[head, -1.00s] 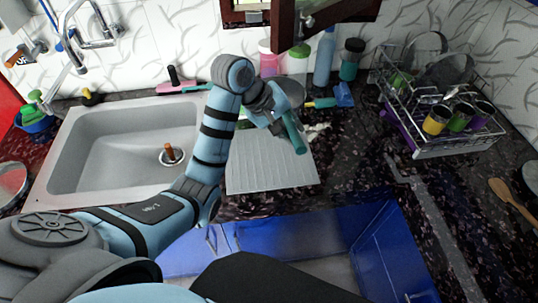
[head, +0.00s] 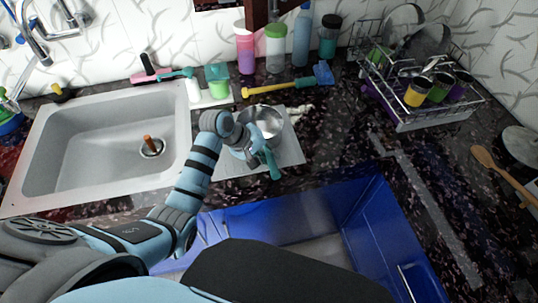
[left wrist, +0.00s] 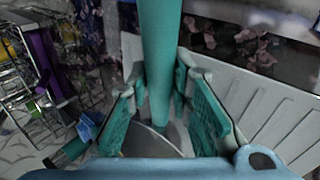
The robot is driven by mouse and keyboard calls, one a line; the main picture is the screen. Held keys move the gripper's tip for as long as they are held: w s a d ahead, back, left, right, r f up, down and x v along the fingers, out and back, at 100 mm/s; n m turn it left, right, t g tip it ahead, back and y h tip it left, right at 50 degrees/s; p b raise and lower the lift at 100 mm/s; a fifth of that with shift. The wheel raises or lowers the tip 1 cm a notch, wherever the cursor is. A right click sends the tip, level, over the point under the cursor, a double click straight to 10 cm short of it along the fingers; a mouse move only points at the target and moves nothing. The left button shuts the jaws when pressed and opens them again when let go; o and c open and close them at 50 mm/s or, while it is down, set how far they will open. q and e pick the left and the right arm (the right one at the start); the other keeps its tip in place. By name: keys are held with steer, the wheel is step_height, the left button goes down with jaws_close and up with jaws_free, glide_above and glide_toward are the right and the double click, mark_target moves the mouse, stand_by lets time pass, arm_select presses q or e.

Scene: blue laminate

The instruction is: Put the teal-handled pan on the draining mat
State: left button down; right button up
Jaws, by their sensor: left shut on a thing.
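The pan (head: 264,121) is a small metal bowl shape with a teal handle (head: 272,163). It is over the draining mat (head: 290,151), a ridged pale-grey mat right of the sink. My left gripper (head: 257,148) is shut on the teal handle. In the left wrist view the handle (left wrist: 159,60) runs up between the two finger pads, and part of the pan's metal shows below them. The mat's ridges (left wrist: 275,115) show at right. I cannot tell whether the pan touches the mat. My right gripper is not in view.
The sink (head: 110,140) is left of the mat. A yellow-handled brush (head: 285,88) lies behind it, near several bottles (head: 276,48) by the wall. A wire dish rack (head: 400,100) stands at right. The counter between mat and rack is mostly clear.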

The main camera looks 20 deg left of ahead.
arm_select(q)
steer(key=c, duration=1.5)
jaws_free()
steer(key=shift+o, duration=0.2)
steer(key=shift+r, duration=0.1)
steer(key=p+v, duration=0.1)
steer(key=v, duration=1.1)
steer(key=shift+p, duration=0.4)
